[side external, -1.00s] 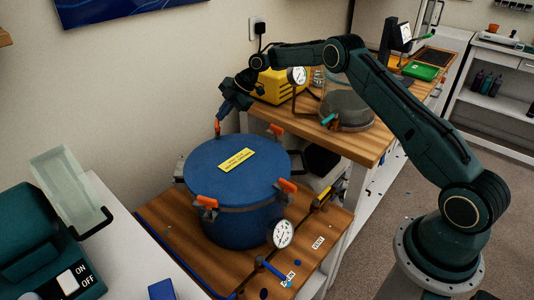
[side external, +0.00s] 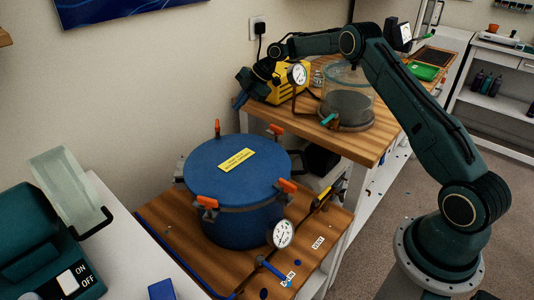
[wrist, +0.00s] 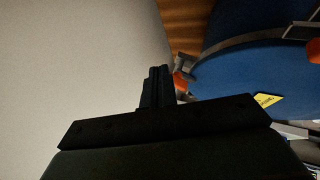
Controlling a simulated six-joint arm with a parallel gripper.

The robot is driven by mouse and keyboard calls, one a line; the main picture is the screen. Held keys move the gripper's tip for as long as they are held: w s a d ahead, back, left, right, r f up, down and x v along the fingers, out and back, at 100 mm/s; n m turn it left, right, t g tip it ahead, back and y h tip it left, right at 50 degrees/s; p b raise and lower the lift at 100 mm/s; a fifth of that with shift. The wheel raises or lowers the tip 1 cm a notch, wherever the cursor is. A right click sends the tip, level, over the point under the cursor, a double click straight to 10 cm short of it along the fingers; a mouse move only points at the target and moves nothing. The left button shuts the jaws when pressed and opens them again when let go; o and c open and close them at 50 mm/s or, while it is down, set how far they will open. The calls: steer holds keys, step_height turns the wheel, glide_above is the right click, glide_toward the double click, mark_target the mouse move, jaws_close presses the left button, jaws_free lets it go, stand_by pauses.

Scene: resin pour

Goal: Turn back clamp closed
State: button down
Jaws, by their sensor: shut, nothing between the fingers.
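The blue round pressure pot (side external: 240,215) stands on the wooden bench with its lid on. The back clamp (side external: 217,128), at the far left of the lid's rim, has an orange handle that stands upright. In the wrist view an orange-handled clamp (wrist: 181,82) shows just right of the fingertips. My gripper (side external: 238,103) is shut and empty, up and to the right of the back clamp and apart from it. Its shut fingers (wrist: 157,75) show in the wrist view. Other orange-handled clamps (side external: 287,186) sit around the rim.
A yellow machine (side external: 287,85) and a clear chamber (side external: 347,90) stand on the raised wooden top behind. A dial gauge (side external: 283,233) and blue-handled valve (side external: 272,270) are at the pot's front. The wall is close behind the pot.

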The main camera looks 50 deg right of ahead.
steer(key=d+r, duration=0.4)
steer(key=r, duration=0.1)
steer(key=shift+s+r, duration=0.15)
steer(key=shift+r, duration=0.05)
steer(key=a+r+m+t+h, duration=0.15)
steer(key=a+m, duration=0.35)
steer(key=m, duration=0.8)
steer(key=s+a+m+h, duration=0.1)
steer(key=s+m+h, duration=0.2)
steer(key=s+m, duration=0.5)
steer(key=shift+s+f+m+t, duration=0.2)
steer(key=shift+f+m+t, duration=0.2)
steer(key=shift+m, duration=1.9)
steer(key=shift+w+f, duration=0.1)
steer(key=shift+f, duration=0.05)
